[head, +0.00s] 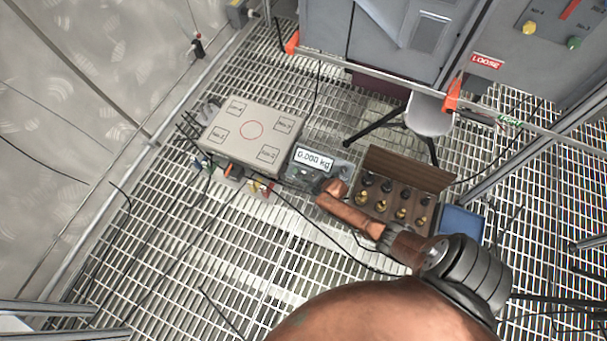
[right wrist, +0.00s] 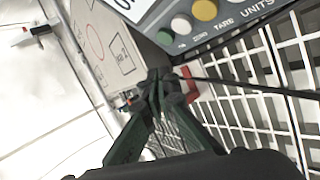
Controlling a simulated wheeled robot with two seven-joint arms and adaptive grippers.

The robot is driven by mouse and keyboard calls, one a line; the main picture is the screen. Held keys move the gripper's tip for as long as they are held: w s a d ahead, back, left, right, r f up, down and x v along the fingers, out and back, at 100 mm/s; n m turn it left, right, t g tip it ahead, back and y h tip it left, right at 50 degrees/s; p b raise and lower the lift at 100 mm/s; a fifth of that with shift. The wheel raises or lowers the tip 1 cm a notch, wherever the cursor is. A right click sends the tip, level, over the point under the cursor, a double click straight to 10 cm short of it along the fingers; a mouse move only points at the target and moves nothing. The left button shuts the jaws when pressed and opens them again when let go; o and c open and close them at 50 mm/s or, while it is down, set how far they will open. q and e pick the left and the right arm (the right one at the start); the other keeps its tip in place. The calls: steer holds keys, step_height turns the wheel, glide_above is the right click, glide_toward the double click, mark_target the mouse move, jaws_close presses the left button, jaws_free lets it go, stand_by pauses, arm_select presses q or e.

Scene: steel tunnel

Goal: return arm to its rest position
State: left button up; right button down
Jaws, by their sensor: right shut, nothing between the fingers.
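My right arm, copper-coloured with dark joints, comes in from the bottom right of the head view. My right gripper (head: 304,177) is small and dark there, low beside the scale's display, and its fingers are hard to make out. In the right wrist view the dark green fingers of the gripper (right wrist: 160,84) meet at their tips, shut and empty. The scale's pale platform (head: 250,133) is bare, and its display (head: 313,158) reads 0.000 kg. Buttons on the display unit show close by in the right wrist view. My left gripper is not in view.
An open wooden case (head: 410,168) with several brass-topped weights stands just beyond my right arm. A blue block (head: 462,221) is right of it, near my arm. A grey stool (head: 429,116) and grey cabinets (head: 400,45) stand behind. Cables cross the grating; its lower left is mostly clear.

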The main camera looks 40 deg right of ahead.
stand_by(0.5)
